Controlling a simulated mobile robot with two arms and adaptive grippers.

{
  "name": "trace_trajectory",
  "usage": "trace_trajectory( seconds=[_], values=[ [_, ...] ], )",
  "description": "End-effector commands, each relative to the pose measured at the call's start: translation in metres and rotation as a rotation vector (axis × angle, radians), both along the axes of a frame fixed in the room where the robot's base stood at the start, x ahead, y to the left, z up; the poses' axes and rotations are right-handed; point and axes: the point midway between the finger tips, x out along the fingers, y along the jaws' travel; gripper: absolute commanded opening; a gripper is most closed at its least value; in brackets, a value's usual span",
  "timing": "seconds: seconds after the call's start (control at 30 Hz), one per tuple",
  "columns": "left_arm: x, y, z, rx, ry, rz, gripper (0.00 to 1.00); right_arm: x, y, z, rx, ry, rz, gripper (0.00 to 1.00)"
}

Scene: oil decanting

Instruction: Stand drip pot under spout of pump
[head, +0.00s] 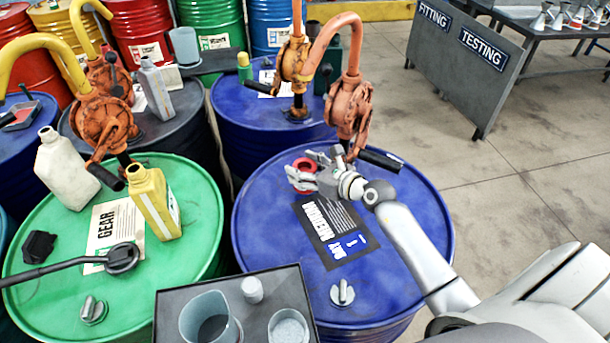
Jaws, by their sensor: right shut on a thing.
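My right gripper (303,179) reaches in from the lower right over the front blue drum (265,215). Its fingers are shut on a small red round pot (306,163), which I take for the drip pot; the fingers hide part of it. Whether the pot touches the drum top or is just above it, I cannot tell. An orange hand pump (349,108) stands on this drum, right of and behind the pot. Its orange spout (328,33) arches up and to the left; its end overlaps another orange pump (291,63) behind. My left gripper is not in view.
A dark tray (170,303) at the front holds a jug (206,318) and a cup (288,328). The green drum (200,205) at left carries a yellow bottle (150,203) and a white bottle (62,170). Open floor (540,180) lies at right.

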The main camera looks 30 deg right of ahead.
Motion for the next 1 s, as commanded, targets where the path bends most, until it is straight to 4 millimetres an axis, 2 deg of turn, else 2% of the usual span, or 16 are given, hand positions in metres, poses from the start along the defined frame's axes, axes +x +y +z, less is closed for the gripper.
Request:
trace_trajectory(
  seconds=[0.1, 0.2, 0.57, 0.6, 0.77, 1.0],
  values=[
    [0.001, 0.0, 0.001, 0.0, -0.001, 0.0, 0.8, -0.001, 0.0, -0.019, 0.003, 0.003, -0.001, 0.19],
    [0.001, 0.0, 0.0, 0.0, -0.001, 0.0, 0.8, 0.0, 0.0, -0.027, 0.002, 0.0, -0.002, 0.19],
    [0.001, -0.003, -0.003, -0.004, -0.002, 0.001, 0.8, -0.001, 0.0, -0.032, 0.001, -0.001, 0.0, 0.19],
    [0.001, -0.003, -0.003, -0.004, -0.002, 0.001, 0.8, -0.001, 0.0, -0.033, 0.001, 0.001, 0.0, 0.56],
    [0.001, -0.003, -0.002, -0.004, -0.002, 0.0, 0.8, -0.001, 0.0, -0.032, 0.001, 0.001, 0.0, 0.77],
    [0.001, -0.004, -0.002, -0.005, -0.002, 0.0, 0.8, -0.001, 0.0, -0.032, 0.001, 0.001, 0.0, 0.77]
  ],
)
